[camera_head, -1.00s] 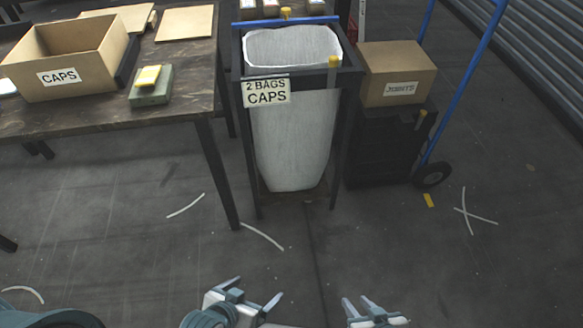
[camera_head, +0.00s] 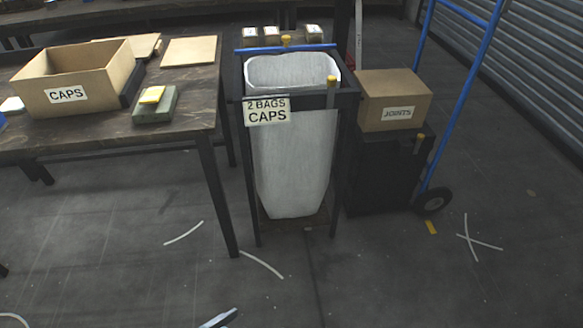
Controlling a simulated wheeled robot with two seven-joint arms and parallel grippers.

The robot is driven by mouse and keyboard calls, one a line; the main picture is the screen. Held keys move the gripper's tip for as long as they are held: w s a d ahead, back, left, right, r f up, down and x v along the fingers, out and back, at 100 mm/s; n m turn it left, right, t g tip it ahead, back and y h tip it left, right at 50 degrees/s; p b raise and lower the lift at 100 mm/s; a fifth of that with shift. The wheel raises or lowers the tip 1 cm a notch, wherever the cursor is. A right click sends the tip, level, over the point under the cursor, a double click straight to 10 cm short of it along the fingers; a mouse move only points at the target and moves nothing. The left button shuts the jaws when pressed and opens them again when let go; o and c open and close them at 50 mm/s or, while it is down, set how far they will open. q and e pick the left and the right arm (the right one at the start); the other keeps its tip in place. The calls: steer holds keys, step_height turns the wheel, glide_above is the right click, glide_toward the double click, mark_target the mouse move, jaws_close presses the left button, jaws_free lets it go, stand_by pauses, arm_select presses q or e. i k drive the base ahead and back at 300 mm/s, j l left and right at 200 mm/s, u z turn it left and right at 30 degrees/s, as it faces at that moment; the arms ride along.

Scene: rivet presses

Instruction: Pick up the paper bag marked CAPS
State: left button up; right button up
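A stand (camera_head: 352,97) holds an open white liner (camera_head: 295,165) and carries a sign (camera_head: 267,110) reading "2 BAGS CAPS". Behind its blue top bar stand several small brown bags or packets with white labels, among them a left one (camera_head: 250,37), a middle one (camera_head: 272,36) and a right one (camera_head: 314,33). Their labels are too small to read, so I cannot tell which is marked CAPS. A fingertip of my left gripper (camera_head: 219,318) shows at the bottom edge, far in front of the stand; the rest is out of frame. My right gripper is not in view.
A wooden table (camera_head: 100,138) at left bears an open box (camera_head: 95,98) marked CAPS, boards and a green block with a yellow one (camera_head: 154,103). A JOINTS box (camera_head: 377,88) sits on a dark crate beside a blue hand truck (camera_head: 455,105).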

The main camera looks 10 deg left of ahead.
mark_target(271, 34)
steer(key=i+z, duration=0.35)
steer(key=i, duration=0.55)
